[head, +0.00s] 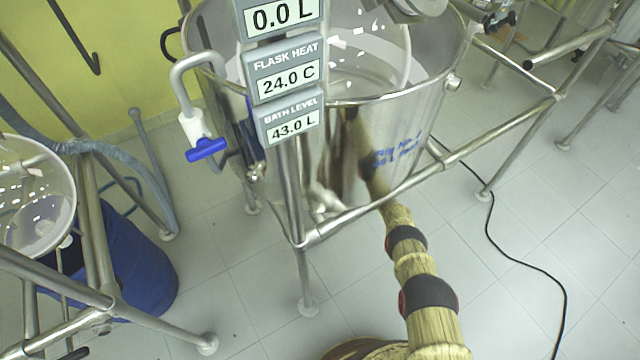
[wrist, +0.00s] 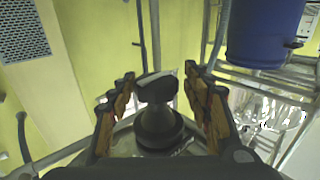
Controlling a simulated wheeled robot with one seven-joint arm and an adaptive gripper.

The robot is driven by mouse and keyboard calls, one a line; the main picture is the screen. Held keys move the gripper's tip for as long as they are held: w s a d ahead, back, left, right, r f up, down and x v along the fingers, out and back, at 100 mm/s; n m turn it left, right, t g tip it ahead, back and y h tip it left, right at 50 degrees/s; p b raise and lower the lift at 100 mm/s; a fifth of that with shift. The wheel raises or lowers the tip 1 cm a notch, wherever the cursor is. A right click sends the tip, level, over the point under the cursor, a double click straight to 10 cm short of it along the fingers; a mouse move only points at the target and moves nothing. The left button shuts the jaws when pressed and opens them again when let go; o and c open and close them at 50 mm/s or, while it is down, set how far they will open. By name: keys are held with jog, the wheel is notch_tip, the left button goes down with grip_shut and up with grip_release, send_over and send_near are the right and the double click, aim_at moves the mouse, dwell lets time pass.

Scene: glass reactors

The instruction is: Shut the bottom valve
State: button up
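In the wrist view a dark T-shaped valve handle (wrist: 157,88) on a round dark stem stands between the two fingers of my gripper (wrist: 158,76). The fingers, with orange-brown pads, are apart, one on each side of the handle. A small gap seems to show on each side, so I see no clear grip. In the head view my arm reaches in beneath the steel bath vessel (head: 425,120). My gripper and the bottom valve are hidden there behind the vessel and frame.
A steel tube frame (head: 400,190) surrounds the vessel. A blue-handled tap (head: 206,149) hangs on its left. A blue drum (head: 140,265) stands at lower left, also in the wrist view (wrist: 262,35). A black cable (head: 530,265) lies on the open tiled floor at right.

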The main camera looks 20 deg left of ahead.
jog(key=shift+w+d, duration=0.1)
jog(key=shift+d, duration=0.05)
jog(key=shift+d, duration=0.25)
jog(key=d, duration=0.7)
jog(key=shift+d, duration=0.2)
dwell(0.4)
